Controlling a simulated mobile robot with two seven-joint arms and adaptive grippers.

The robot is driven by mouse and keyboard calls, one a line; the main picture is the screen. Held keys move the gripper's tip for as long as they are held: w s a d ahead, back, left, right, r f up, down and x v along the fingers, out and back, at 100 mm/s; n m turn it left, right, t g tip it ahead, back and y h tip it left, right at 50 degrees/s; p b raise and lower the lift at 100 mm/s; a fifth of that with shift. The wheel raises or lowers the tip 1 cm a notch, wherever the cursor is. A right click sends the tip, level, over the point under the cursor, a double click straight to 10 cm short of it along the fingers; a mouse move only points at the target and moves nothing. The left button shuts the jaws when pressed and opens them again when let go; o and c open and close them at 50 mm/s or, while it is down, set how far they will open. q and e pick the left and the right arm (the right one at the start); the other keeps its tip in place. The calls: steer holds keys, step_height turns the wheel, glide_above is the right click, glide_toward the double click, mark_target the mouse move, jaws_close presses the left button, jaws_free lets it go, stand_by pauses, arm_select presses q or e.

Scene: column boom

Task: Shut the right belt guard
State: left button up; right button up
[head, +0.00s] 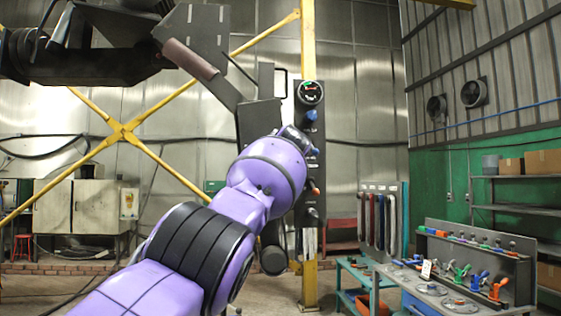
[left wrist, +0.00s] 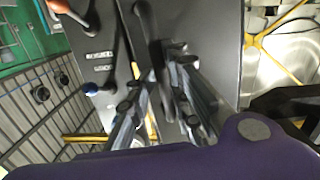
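A dark plate (head: 258,121) hangs beside the control column at the end of the boom. It looks like a belt guard, but I cannot tell for sure that it is the right one. A second dark plate (head: 196,32) is higher up on the boom. In the head view my purple left arm reaches up to the first plate and its fingers are hidden. In the left wrist view my left gripper (left wrist: 164,70) has its fingertips apart, with a dark bar (left wrist: 146,25) running between them, close to a dark plate (left wrist: 205,40). Contact is unclear. My right gripper is in neither view.
The control column (head: 310,165), with a gauge and knobs, stands just right of my left wrist. A yellow post (head: 308,40) rises behind it. A tool bench (head: 455,298) and shelves (head: 520,176) stand at the right. Cabinets (head: 95,207) stand at the far left.

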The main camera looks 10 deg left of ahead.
arm_select(q)
steer(key=shift+s+d, duration=0.15)
steer(key=shift+s, duration=0.2)
steer(key=v, duration=1.1)
steer(key=shift+s, duration=0.15)
